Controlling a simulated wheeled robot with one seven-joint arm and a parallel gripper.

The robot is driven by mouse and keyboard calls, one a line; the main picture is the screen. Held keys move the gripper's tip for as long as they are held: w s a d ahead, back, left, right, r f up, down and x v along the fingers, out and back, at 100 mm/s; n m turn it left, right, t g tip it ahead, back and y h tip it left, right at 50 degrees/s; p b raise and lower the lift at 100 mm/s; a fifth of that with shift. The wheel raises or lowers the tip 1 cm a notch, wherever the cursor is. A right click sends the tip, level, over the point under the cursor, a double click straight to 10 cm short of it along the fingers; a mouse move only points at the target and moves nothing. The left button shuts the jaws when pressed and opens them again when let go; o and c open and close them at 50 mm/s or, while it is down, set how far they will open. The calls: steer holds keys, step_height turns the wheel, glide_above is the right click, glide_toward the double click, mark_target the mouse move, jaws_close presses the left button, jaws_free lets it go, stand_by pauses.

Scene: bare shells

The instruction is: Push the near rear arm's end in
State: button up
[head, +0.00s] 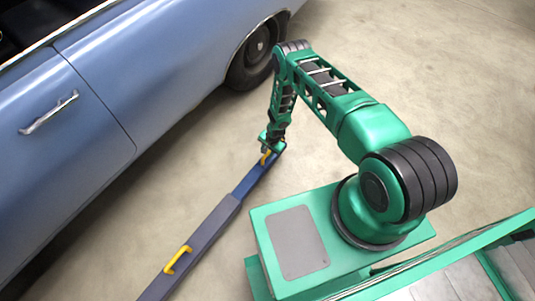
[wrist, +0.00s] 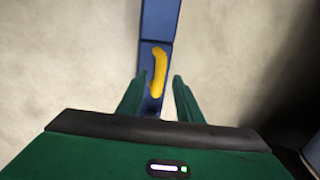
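A long low lift arm runs diagonally across the floor beside the blue car. Its thicker grey-blue outer section (head: 205,235) lies nearer me, and a slimmer blue end section (head: 252,180) sticks out of it. A yellow handle (head: 266,157) sits on the end section near its tip; it also shows in the wrist view (wrist: 159,68). My gripper (head: 269,146) is at this handle. In the wrist view its green fingers (wrist: 158,82) are apart, to the left and right of the handle's lower part, with gaps visible. I cannot tell their exact height above the arm.
A second yellow handle (head: 177,260) is on the outer section. The blue car (head: 100,100) stands along the left, with a rear or front wheel (head: 252,58) near the top. Concrete floor (head: 440,70) is clear to the upper right. A dark shape is at the wrist view's right edge.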

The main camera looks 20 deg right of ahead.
steer(key=shift+f, duration=0.4)
steer(key=shift+w, duration=0.1)
jaws_close()
